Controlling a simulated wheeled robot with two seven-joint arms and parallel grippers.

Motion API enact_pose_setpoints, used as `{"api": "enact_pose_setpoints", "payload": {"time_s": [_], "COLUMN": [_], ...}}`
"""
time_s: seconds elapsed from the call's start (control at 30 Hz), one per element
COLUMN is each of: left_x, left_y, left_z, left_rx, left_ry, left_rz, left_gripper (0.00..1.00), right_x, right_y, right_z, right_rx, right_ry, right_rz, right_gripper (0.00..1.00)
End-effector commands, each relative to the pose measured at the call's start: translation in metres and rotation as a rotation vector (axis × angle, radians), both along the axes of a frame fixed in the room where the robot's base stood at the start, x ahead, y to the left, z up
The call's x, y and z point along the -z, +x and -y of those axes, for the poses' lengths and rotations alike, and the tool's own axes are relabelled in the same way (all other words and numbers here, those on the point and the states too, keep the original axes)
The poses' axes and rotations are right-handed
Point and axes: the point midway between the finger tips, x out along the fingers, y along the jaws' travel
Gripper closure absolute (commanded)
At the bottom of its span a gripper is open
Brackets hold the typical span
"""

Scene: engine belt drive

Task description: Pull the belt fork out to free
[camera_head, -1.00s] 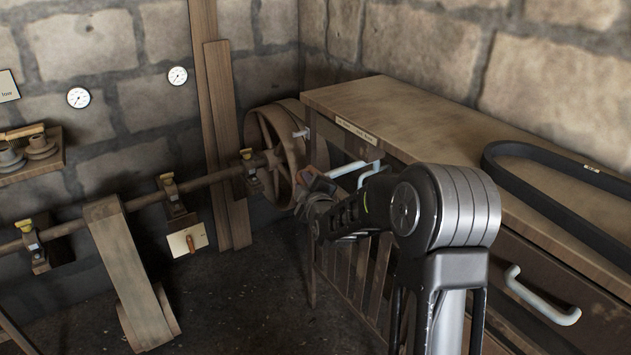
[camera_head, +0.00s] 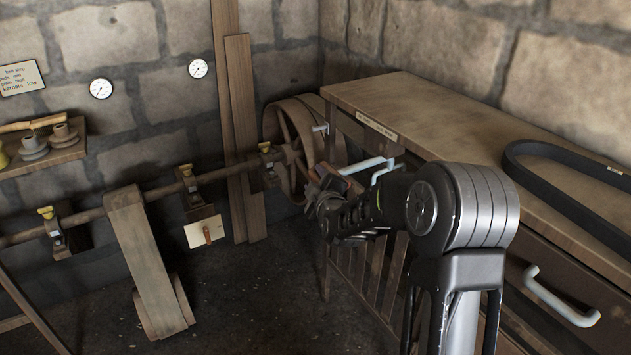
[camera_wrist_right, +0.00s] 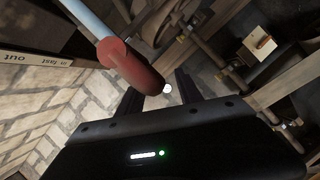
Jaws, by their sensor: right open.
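The belt fork shows as a pale metal rod with a dark red grip (camera_wrist_right: 128,66) in the right wrist view. The grip slants across the front of my right gripper (camera_wrist_right: 160,92), its end in front of the gap between the dark fingers. The fingers are apart; I cannot tell whether they touch the grip. In the head view the pale rod (camera_head: 362,166) shows beside the bench's left end, near my right gripper (camera_head: 320,190). The fork's far end is not clear. My left gripper is not in view.
A large pulley wheel (camera_head: 297,145) on a line shaft (camera_head: 228,172) stands behind my right gripper. A wooden bench (camera_head: 440,105) with a black belt (camera_head: 570,190) and a drawer handle (camera_head: 560,297) is at the right. A broad flat belt (camera_head: 145,260) hangs at the left. The floor between is clear.

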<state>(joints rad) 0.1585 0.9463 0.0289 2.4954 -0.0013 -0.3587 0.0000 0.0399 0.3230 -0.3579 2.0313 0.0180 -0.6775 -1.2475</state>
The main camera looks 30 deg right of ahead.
Motion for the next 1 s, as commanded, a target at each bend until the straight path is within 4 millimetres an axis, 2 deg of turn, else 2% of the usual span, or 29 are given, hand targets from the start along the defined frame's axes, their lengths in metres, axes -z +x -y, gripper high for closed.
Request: {"api": "enact_pose_setpoints", "payload": {"time_s": [0.17, 0.4, 0.57, 1.0], "left_x": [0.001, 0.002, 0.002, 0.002], "left_y": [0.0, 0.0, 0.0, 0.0], "left_z": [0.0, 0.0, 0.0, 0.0], "left_rx": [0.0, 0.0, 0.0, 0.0], "left_ry": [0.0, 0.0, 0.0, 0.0], "left_rz": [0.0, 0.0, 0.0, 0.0], "left_gripper": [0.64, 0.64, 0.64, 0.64], "right_x": [-0.004, -0.012, -0.016, -0.016], "right_y": [-0.013, -0.049, -0.066, -0.071], "right_z": [-0.004, -0.019, -0.026, -0.027], "right_rx": [0.0, -0.001, -0.002, -0.002], "right_ry": [0.0, 0.003, 0.001, 0.001], "right_rz": [0.001, 0.002, 0.001, -0.001], "right_gripper": [0.58, 0.58, 0.58, 0.58]}}
